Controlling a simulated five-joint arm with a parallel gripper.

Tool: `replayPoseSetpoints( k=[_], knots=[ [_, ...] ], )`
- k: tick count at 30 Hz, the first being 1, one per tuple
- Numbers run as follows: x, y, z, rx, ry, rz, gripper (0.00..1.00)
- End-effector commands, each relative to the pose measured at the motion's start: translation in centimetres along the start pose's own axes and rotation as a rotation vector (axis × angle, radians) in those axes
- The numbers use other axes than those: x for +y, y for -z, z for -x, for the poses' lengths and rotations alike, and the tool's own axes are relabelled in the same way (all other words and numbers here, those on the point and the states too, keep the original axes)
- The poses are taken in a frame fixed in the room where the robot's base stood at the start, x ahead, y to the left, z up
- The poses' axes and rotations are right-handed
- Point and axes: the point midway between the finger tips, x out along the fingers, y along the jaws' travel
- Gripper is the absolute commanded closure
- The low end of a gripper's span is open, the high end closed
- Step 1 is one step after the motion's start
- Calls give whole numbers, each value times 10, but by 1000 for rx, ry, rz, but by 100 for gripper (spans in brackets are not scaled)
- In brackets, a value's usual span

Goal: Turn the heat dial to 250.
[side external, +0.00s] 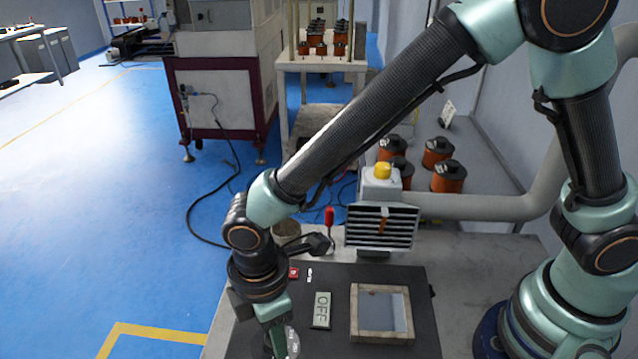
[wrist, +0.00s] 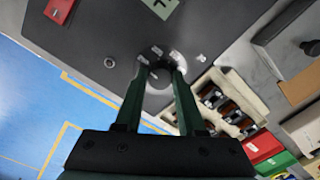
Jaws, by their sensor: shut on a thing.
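The heat dial (wrist: 159,78) is a round grey knob with pale markings around it, set in a dark panel (wrist: 105,35). My gripper (wrist: 161,68) has its two green fingers shut on the dial, one on each side. In the side view my gripper (side external: 277,340) reaches down to the panel's front left and hides most of the dial; a pale, marked part of the dial (side external: 292,341) shows beside it. The dial's setting cannot be read. The display (side external: 321,310) on the panel reads OFF. Its greenish edge also shows in the wrist view (wrist: 161,6).
A framed window (side external: 354,318) lies right of the display. A red switch (side external: 293,273) sits at the panel's back left. Behind stand a red-handled lever (side external: 329,217), a grille (side external: 381,226) and a yellow button (side external: 382,171). The wrist view shows a crate (wrist: 238,82) of coils.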

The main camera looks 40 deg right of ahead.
Motion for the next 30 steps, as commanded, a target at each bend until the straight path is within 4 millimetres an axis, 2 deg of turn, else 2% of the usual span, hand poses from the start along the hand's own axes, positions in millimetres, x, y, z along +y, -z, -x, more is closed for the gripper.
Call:
replayPoseSetpoints(
  k=[14, 15, 16, 17, 26, 30],
  knots=[
    [3, -2, -1, -1, 1, 6, 100],
    [3, -2, -1, -1, 1, 6, 50],
    [3, -2, -1, -1, 1, 7, 38],
    [2, -2, -1, -1, 1, 7, 31],
    [2, -1, 0, 0, 0, 9, 31],
    [2, 0, 10, 4, -2, 10, 31]
  ],
)
